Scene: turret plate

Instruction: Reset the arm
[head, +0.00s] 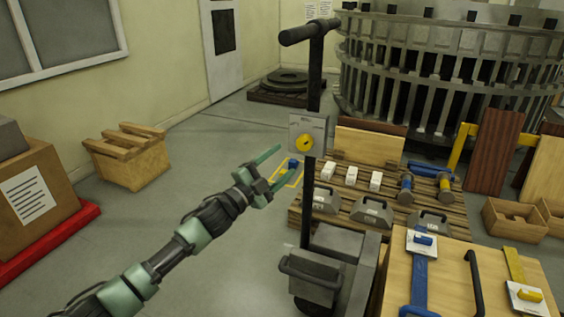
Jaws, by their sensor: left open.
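My left arm comes in from the lower left and reaches toward the middle of the head view. My left gripper (277,174) has its two green fingers spread apart with nothing between them. It is in the air over the grey floor, left of the pallet. A small blue piece (293,164) shows just beyond the fingers, near a yellow outline on the floor. My right gripper is not in view.
A wooden pallet (337,226) holds white blocks, grey cases and rollers. A wooden table (452,262) with blue and yellow tools is at lower right. A dark post (316,70) rises mid-view. A wooden crate (130,160) stands left. Floor between crate and pallet is mostly clear.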

